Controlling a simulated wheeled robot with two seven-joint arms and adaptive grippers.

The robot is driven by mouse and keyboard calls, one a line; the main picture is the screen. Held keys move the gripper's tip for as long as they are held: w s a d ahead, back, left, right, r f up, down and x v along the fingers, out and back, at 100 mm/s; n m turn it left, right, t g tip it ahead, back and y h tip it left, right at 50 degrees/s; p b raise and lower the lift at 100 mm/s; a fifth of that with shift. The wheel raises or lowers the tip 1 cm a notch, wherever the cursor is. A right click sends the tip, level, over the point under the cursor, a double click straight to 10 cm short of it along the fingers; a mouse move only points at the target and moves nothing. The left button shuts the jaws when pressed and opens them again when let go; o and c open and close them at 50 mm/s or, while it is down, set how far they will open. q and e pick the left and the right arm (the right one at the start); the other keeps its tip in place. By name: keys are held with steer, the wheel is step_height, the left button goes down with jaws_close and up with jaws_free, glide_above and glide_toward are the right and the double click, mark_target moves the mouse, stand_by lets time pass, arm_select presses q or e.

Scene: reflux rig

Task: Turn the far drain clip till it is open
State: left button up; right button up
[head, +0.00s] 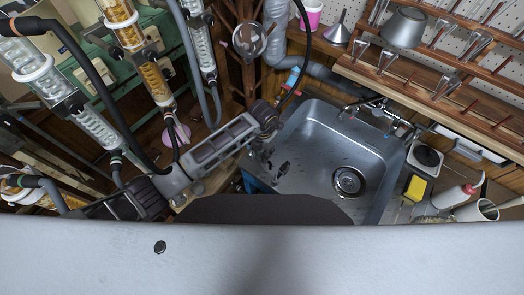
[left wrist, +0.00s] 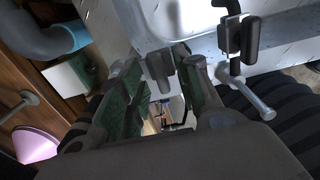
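My left gripper (head: 268,150) reaches in from the left to the sink's left rim in the head view. In the left wrist view its two green-padded fingers (left wrist: 158,95) stand apart with a gap between them. A dark clip (left wrist: 160,70) with a pale rod-like handle shows at the fingertips, partly hidden by the right finger. I cannot tell whether the fingers touch it. A second dark clip (left wrist: 240,38) on a black tube, with a pale metal lever, is farther right, clear of the fingers. I cannot tell which is the far clip. My right gripper is not in view.
The metal sink (head: 325,140) with its round drain lies right of the gripper. Glass condensers (head: 150,62) and black hoses stand at the upper left. A grey duct (head: 325,72) runs behind. A wooden rack (head: 440,85) with metal funnels is at the upper right.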

arm_select(q)
jaws_close()
steer(key=shift+n, duration=0.3)
steer(key=shift+n+p, duration=0.4)
steer(key=shift+n, duration=1.4)
jaws_free()
